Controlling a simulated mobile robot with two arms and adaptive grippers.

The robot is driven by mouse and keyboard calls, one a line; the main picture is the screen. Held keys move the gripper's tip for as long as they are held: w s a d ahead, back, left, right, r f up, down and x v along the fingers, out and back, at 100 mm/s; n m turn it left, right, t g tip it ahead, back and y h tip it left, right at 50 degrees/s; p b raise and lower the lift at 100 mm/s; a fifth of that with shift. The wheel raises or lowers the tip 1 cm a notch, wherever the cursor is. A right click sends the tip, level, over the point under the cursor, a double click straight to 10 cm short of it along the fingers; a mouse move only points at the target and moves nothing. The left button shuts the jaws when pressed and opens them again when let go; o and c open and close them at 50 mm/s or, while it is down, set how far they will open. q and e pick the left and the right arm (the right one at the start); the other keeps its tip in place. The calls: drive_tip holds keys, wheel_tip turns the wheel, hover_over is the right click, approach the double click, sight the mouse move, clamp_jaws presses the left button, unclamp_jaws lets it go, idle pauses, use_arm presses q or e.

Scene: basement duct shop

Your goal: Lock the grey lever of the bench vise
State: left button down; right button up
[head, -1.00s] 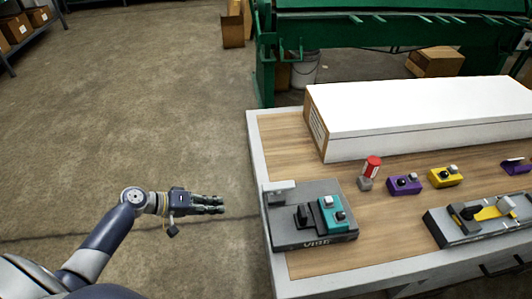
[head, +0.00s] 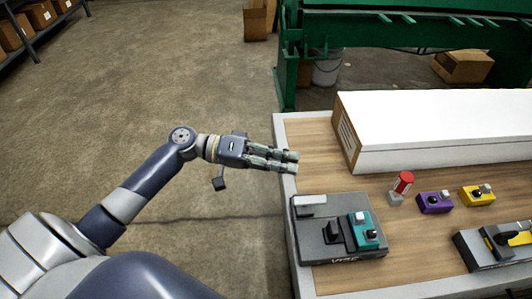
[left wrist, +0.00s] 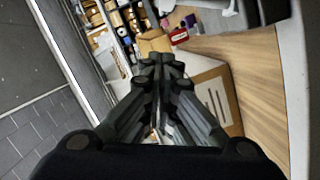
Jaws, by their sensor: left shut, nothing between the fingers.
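The bench vise (head: 350,256), a dark grey block lettered on its front, sits at the near left corner of the workbench. A light grey bar (head: 311,204), which looks like its lever, lies at its back left. A teal block (head: 366,231) with a black knob and a pale knob sits on its right part. My left gripper (head: 297,162) is shut and empty, just over the bench's left edge, behind the vise and apart from it. Its closed fingers also show in the left wrist view (left wrist: 160,68). My right gripper is not in view.
A long white-topped box (head: 440,125) stands along the back of the bench. A red-topped item (head: 402,185), a purple block (head: 435,202), a yellow block (head: 477,195) and another fixture (head: 490,248) lie right of the vise. Bare wood (head: 308,145) lies beyond the gripper.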

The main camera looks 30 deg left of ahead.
sight(306, 202)
use_arm(q)
drive_tip(key=d, duration=0.1)
drive_tip(key=s+d+f+p, duration=0.1)
drive_tip(key=s+d+f, duration=0.1)
drive_tip(key=d, duration=0.1)
drive_tip(key=shift+s+p, duration=0.1)
drive_tip(key=shift+p, duration=0.25)
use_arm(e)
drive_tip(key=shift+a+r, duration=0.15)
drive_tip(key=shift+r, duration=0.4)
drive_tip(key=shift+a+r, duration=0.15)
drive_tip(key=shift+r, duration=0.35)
use_arm(q)
drive_tip(key=shift+s, duration=0.1)
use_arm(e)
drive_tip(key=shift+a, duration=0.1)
use_arm(q)
drive_tip(key=shift+s+d+f+m+b, duration=0.3)
drive_tip(key=shift+s+d+m+b, duration=0.15)
drive_tip(key=shift+s+b, duration=0.2)
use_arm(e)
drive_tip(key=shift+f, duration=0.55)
use_arm(q)
drive_tip(key=shift+f, duration=0.1)
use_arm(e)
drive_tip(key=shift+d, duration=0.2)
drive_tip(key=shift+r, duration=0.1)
